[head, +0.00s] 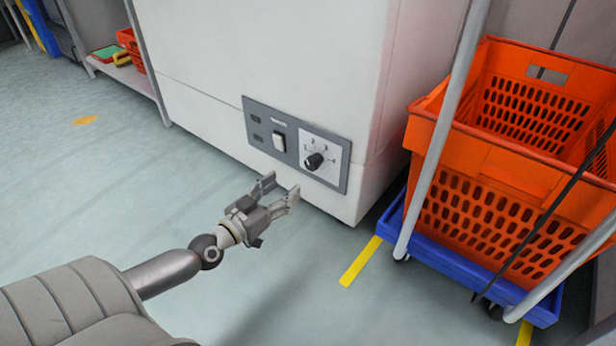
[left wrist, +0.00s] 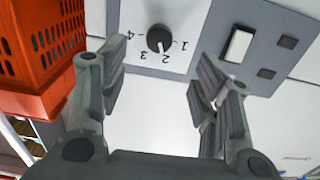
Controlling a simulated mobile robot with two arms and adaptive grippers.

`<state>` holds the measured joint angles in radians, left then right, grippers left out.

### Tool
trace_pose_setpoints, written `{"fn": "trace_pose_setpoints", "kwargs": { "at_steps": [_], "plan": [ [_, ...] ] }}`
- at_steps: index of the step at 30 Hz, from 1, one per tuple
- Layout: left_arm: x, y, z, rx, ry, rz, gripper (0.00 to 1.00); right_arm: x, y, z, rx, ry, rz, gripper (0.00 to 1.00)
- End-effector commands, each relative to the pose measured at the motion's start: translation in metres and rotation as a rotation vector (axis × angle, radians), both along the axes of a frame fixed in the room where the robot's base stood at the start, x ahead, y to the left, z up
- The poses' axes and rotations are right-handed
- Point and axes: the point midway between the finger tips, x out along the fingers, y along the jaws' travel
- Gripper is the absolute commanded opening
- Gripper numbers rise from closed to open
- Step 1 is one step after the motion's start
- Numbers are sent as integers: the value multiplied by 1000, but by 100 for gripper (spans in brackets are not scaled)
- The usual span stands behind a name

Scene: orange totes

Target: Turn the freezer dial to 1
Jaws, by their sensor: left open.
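The freezer dial (head: 314,161) is a round black knob on a white plate in the grey control panel (head: 258,128), low on the front of the white freezer (head: 250,50). It also shows at the top middle of the left wrist view (left wrist: 159,38), with printed numbers 1 to 4 around it, upside down there. A light mark on the knob seems to point near 2, but it is small. My left gripper (head: 281,188) is open and empty, in front of and below the panel, apart from the dial. In the left wrist view its fingers (left wrist: 160,75) are spread below the dial. My right gripper is not in view.
A white rocker switch (head: 279,141) sits left of the dial. An orange tote (head: 490,190) on a blue wheeled base (head: 455,262), with grey poles, stands close on the right. A low shelf (head: 125,75) is at the far left. Floor before the freezer is clear.

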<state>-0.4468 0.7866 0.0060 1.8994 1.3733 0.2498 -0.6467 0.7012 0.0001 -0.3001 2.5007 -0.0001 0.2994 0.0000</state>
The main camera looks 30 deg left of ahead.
Motion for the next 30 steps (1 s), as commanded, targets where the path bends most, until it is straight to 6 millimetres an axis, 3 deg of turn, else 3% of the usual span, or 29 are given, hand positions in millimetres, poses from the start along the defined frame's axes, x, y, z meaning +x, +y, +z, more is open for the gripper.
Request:
{"fn": "trace_pose_setpoints", "kwargs": {
  "at_steps": [21, 30],
  "plan": [
    [92, -7, 1, -3, -4, 1, 58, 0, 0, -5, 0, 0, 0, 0],
    [106, -9, 1, -3, -2, 0, 58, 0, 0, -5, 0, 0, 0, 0]
  ]
}}
